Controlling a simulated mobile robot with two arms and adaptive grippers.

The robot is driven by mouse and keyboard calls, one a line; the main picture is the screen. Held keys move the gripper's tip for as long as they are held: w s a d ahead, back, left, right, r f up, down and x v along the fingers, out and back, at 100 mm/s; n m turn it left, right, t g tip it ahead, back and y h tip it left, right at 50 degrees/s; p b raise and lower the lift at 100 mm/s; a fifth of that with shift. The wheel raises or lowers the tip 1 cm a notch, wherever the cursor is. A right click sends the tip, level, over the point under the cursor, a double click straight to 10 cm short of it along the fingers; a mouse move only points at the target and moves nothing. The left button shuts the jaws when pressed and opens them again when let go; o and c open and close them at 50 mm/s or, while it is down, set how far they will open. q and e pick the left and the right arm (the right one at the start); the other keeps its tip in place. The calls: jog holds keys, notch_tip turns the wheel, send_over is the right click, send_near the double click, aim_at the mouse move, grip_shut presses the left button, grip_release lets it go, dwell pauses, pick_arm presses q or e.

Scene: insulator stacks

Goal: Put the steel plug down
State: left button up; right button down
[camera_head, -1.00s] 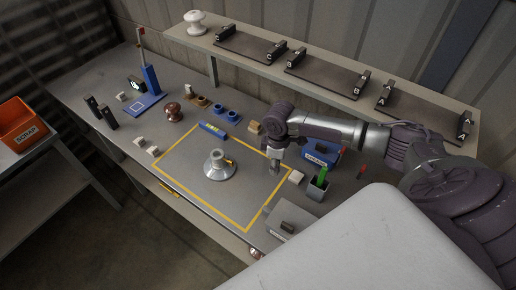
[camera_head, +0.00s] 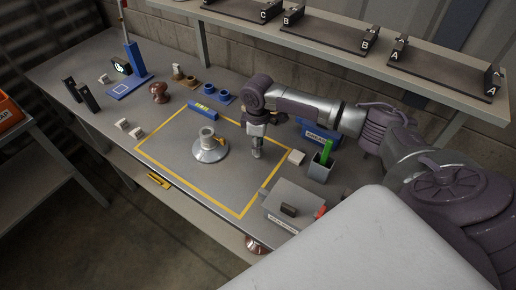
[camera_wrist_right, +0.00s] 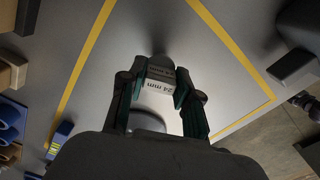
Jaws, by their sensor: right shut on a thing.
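My right gripper (camera_head: 257,136) is shut on the steel plug (camera_head: 257,150), a small grey piece pointing down inside the yellow outline (camera_head: 222,206) on the bench. In the right wrist view the plug (camera_wrist_right: 160,74) sits between the fingertips (camera_wrist_right: 158,85) and bears "24 mm" labels. I cannot tell whether its lower end touches the bench. A silver flanged fitting (camera_head: 209,150) stands upright to its left, apart from it. My left gripper is not in view.
A white block (camera_head: 296,158), a cup with a green item (camera_head: 321,168) and a grey box (camera_head: 293,207) are to the right. A blue bar (camera_head: 203,110) lies at the outline's back edge. Blue cups (camera_head: 222,95) are behind. The outline's front area is clear.

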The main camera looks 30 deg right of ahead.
jog(key=shift+f, duration=0.2)
jog(key=c, duration=0.8)
grip_release()
notch_tip(320, 180, up, 12)
jog(key=shift+r, duration=0.15)
